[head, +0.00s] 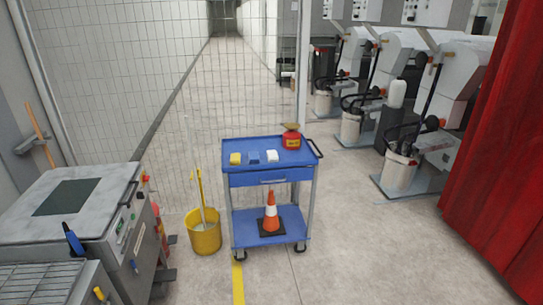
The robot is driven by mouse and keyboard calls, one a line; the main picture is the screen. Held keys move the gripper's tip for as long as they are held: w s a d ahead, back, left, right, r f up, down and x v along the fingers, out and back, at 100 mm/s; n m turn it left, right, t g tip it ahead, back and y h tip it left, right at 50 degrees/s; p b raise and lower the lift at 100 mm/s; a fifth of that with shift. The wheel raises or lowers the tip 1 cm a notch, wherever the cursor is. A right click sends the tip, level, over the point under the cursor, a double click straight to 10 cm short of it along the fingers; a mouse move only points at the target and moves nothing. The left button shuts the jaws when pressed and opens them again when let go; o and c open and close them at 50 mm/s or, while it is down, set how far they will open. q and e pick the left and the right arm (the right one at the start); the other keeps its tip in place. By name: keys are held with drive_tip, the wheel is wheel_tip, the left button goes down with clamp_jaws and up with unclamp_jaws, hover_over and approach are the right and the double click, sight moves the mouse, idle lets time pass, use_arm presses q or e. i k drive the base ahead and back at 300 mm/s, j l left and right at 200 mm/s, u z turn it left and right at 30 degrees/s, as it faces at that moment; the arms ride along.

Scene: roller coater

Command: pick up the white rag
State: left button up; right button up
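A small white item (272,156), which looks like the white rag, lies on the top tray of a blue cart (270,179) in the head view. A blue item (254,158) and a yellow item (235,159) lie in a row to its left. A red container (292,140) stands to its right on the same top. Neither of my grippers shows in this view.
An orange-and-white cone (271,214) stands on the cart's lower shelf. A yellow bucket (204,236) is left of the cart. A grey machine (70,205) stands at left, a red curtain (495,160) at right. Floor is clear right of the cart.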

sight(273, 157)
drive_tip(key=i+u, duration=0.1)
drive_tip(key=i, duration=2.1)
drive_tip(key=i+l+u, duration=0.15)
drive_tip(key=i, duration=0.9)
